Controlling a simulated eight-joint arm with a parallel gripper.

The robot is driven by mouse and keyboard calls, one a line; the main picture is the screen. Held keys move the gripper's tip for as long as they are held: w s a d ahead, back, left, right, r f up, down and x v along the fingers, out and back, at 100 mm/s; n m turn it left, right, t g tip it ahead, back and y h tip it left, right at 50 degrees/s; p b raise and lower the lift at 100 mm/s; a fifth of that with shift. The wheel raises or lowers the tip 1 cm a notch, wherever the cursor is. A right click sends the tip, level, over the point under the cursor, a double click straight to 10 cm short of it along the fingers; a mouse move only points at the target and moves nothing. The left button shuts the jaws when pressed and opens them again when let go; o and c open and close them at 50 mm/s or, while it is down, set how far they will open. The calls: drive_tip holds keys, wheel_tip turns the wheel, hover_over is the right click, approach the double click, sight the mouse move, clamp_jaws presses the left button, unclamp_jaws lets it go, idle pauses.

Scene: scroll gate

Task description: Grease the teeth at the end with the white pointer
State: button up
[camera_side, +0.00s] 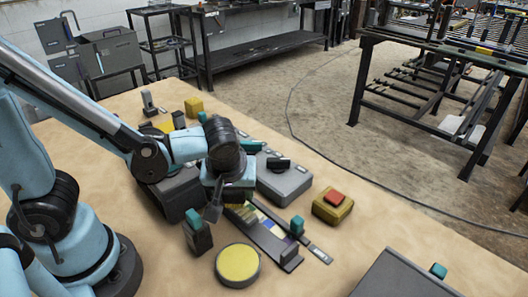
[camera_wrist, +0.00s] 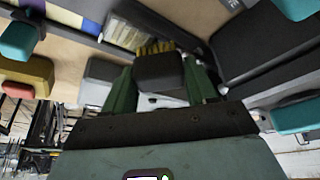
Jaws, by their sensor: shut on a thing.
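My gripper (camera_wrist: 162,88) has its green fingers closed on a dark grey block with yellow bristles, a brush (camera_wrist: 160,72). In the wrist view the bristles are close to a pale, ribbed strip (camera_wrist: 125,32). I cannot make out the teeth or a white pointer. My wrist hides part of the rail.
A dark block with a teal knob (camera_side: 197,236) stands just left of the rail. A round yellow-topped tin (camera_side: 238,264) is in front. A grey box (camera_side: 284,179) and a yellow block with a red top (camera_side: 333,205) are right. Bare table (camera_side: 370,235) lies further right.

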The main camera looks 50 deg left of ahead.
drive_tip(key=shift+d, duration=3.15)
drive_tip(key=shift+d+r, duration=0.15)
drive_tip(key=shift+r, duration=0.05)
wheel_tip(320, 180, up, 8)
drive_tip(key=shift+f, duration=0.15)
drive_tip(key=shift+f, duration=0.15)
